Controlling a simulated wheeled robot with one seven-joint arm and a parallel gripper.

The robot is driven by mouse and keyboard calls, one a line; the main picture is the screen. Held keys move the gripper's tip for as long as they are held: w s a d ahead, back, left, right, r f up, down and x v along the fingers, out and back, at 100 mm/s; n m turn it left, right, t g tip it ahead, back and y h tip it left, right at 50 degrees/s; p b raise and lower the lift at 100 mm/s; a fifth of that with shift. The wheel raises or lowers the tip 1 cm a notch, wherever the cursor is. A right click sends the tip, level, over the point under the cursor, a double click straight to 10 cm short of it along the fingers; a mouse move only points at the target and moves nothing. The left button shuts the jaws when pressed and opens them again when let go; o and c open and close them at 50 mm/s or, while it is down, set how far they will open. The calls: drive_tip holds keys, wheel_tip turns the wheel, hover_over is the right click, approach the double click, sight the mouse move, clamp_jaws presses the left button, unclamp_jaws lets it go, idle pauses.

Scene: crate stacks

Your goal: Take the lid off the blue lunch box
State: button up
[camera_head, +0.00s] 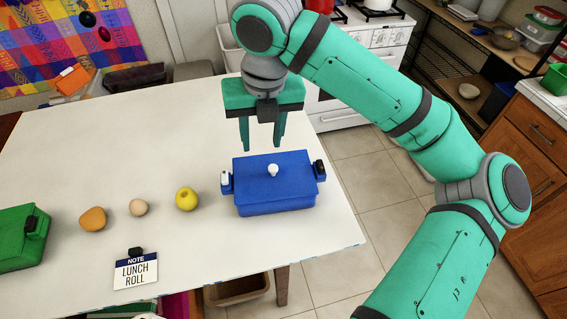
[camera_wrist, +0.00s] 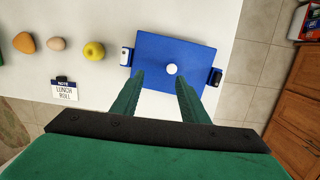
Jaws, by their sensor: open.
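The blue lunch box (camera_head: 275,200) stands near the right edge of the white table, with its blue lid (camera_head: 255,167) on top. A round white knob (camera_head: 273,170) sits at the middle of the lid. A white clip (camera_head: 225,182) is on the left side and a black clip (camera_head: 319,170) on the right. The lid (camera_wrist: 195,50) and knob (camera_wrist: 172,69) also show in the wrist view. My gripper (camera_head: 262,148) is open and empty, pointing down above the box. Its fingertips are apart from the knob.
A yellow apple (camera_head: 187,199), a pale egg-like item (camera_head: 138,207) and an orange-brown roll-like item (camera_head: 93,218) lie left of the box. A note card reading LUNCH ROLL (camera_head: 135,271) stands at the front edge. A green box (camera_head: 20,238) is at far left.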

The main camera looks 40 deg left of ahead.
sight(273, 167)
drive_tip(key=shift+h, duration=0.4)
drive_tip(key=shift+w+d+f, duration=0.15)
drive_tip(key=shift+w+f, duration=0.2)
drive_tip(key=shift+f, duration=1.35)
drive_tip(key=shift+w+d+f, duration=0.15)
drive_tip(key=shift+w+f, duration=0.2)
drive_tip(key=shift+f, duration=1.35)
drive_tip(key=shift+w+d+f, duration=0.15)
drive_tip(key=shift+w+f, duration=0.2)
drive_tip(key=shift+f, duration=1.35)
clamp_jaws()
